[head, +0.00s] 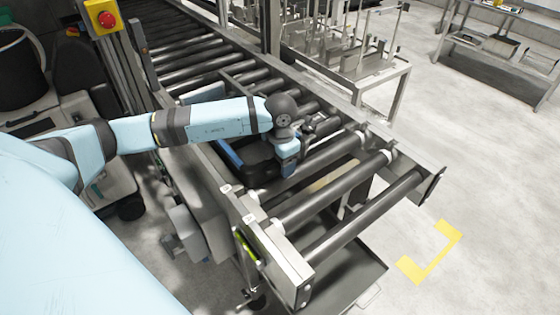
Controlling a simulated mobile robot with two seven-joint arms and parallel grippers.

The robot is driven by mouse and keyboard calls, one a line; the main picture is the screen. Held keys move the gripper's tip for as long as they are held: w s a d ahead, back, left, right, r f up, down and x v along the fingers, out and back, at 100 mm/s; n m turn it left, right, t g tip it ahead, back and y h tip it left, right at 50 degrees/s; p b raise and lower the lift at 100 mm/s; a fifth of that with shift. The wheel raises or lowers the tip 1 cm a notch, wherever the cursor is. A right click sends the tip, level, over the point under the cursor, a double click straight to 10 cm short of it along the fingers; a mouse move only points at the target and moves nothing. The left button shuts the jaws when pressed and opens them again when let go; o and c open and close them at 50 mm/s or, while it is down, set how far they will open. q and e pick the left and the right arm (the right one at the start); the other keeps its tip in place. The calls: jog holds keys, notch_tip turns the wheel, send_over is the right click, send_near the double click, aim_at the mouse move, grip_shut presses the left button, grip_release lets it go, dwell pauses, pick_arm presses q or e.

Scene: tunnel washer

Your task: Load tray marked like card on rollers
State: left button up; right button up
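A row of dark metal rollers (345,185) runs from the upper left to the near right end of a steel frame. My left arm reaches over it, and its gripper (290,160) points down at the rollers. Just beside and partly under the gripper is a dark tray-like thing with a blue edge (229,154), lying at the roller bed. My arm hides much of it, and no marking on it can be read. The gripper's fingertips are not clear, so I cannot tell if they hold it. No card is clearly visible. My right gripper is out of view.
A red emergency button (106,19) on a yellow box stands at the upper left. A steel rack table (390,75) is behind the rollers, a shelf bench (500,50) at the far right. A grey pan (350,283) lies below the roller end.

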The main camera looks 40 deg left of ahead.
pick_arm(q)
jog(key=shift+o, duration=1)
notch_tip(320, 180, up, 14)
jog(key=b, duration=0.1)
jog(key=shift+f, duration=0.1)
